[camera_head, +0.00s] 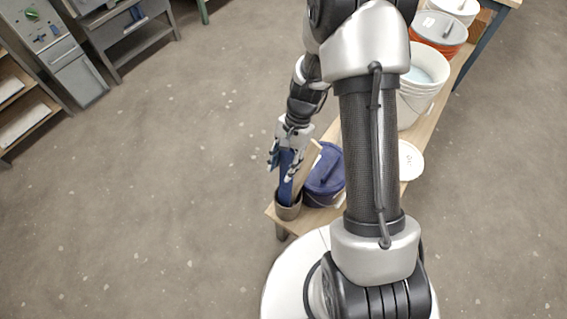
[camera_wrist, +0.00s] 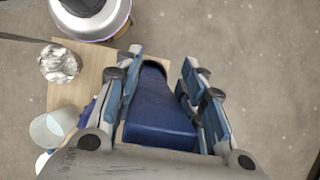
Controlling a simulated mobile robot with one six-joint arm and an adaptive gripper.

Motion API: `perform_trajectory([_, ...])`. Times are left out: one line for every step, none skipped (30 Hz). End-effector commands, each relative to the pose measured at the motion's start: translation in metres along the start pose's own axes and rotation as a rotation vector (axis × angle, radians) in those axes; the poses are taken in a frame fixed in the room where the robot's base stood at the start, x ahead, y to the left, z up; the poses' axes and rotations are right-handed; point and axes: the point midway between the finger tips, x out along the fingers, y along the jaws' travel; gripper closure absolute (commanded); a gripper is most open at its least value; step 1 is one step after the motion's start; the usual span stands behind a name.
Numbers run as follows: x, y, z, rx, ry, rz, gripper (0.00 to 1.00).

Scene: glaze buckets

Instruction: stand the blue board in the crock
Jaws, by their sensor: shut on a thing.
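The blue board (camera_head: 285,167) is upright, a little tilted, between the fingers of my gripper (camera_head: 287,150). My gripper is shut on it near its upper part. The crock (camera_head: 288,211), a small grey-brown pot, stands at the near left corner of the bench. The board's lower end reaches the crock's mouth and appears to be inside the rim; whether it touches the bottom is hidden. In the wrist view the blue board (camera_wrist: 160,118) fills the space between the fingers of my gripper (camera_wrist: 161,62), with a dark opening at its far end.
A pale wooden piece (camera_head: 308,158) leans beside the blue board, its lower end at the crock. A lidded dark blue bucket (camera_head: 324,178) stands close right on the bench (camera_head: 330,216). White (camera_head: 418,98) and orange (camera_head: 438,35) buckets stand farther back. Floor left is clear.

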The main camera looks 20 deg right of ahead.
Motion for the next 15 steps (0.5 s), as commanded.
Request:
perform_trajectory([0.003,-0.001,-0.003,-0.001,0.005,-0.002,0.96])
perform_trajectory([0.004,-0.001,-0.003,-0.001,0.005,-0.002,0.96])
perform_trajectory([0.005,-0.001,-0.004,-0.001,0.005,-0.002,0.96])
perform_trajectory([0.006,-0.001,-0.004,-0.001,0.005,-0.002,0.96])
perform_trajectory([0.007,-0.001,-0.005,-0.001,0.005,-0.002,0.96])
perform_trajectory([0.009,-0.001,-0.005,-0.001,0.005,-0.002,0.96])
perform_trajectory([0.01,-0.001,-0.006,-0.001,0.005,-0.002,0.96])
perform_trajectory([0.011,-0.001,-0.006,-0.001,0.004,-0.002,0.96])
perform_trajectory([0.013,-0.001,-0.007,-0.001,0.004,-0.002,0.96])
perform_trajectory([0.014,-0.001,-0.007,-0.001,0.004,-0.002,0.96])
perform_trajectory([0.015,-0.001,-0.008,-0.001,0.004,-0.002,0.96])
perform_trajectory([0.016,-0.001,-0.008,0.0,0.004,-0.002,0.96])
perform_trajectory([0.018,-0.001,-0.009,0.0,0.004,-0.002,0.96])
perform_trajectory([0.019,-0.001,-0.009,0.0,0.004,-0.002,0.96])
perform_trajectory([0.02,-0.001,-0.01,0.0,0.003,-0.002,0.96])
